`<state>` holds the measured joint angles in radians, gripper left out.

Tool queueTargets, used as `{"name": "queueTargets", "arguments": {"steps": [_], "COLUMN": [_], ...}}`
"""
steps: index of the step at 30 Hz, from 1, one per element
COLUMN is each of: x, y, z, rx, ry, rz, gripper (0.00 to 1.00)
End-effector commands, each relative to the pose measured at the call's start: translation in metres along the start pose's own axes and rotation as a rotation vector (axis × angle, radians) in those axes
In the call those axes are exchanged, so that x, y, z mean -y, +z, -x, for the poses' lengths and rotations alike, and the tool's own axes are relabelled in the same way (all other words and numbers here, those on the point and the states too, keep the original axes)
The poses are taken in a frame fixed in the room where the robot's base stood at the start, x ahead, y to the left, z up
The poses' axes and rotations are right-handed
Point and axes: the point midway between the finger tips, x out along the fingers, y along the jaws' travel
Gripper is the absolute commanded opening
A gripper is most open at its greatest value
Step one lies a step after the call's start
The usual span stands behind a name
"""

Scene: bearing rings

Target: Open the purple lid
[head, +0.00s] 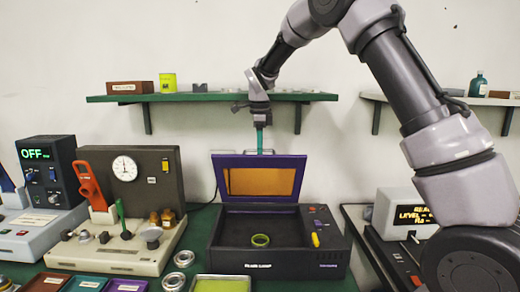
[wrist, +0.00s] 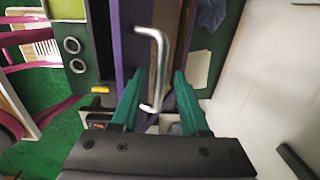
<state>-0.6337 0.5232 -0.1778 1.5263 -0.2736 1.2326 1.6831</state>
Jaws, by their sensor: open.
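The purple lid (head: 220,171) with its amber window stands raised, close to upright, at the back of the dark box (head: 225,256) in the head view. A silver bar handle sits on the lid's top edge and shows clearly in the wrist view (wrist: 161,60). My gripper (head: 260,146) points down at the handle from above. In the wrist view its teal fingers are apart, one on each side of the handle; I cannot tell whether either touches it. A yellow-green ring (head: 261,240) lies inside the open box.
A green shelf (head: 200,98) with small items is on the wall behind my gripper. A grey-beige station with a gauge (head: 125,168) stands left of the box. Metal rings (head: 184,258) and coloured trays lie at front left. A display unit (head: 405,212) is at right.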

Motion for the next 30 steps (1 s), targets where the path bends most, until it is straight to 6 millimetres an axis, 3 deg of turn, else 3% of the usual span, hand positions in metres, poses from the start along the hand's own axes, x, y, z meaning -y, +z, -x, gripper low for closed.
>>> {"name": "queueTargets", "arguments": {"steps": [5,19,30], "x": [0.001,0.001,0.000], "y": [0.001,0.000,0.000], "z": [0.012,0.097,0.108], "rx": [0.002,0.001,0.000], "ry": [-0.004,-0.002,0.000], "rz": [0.001,0.000,0.000], "gripper": [0.45,0.45,0.45]}}
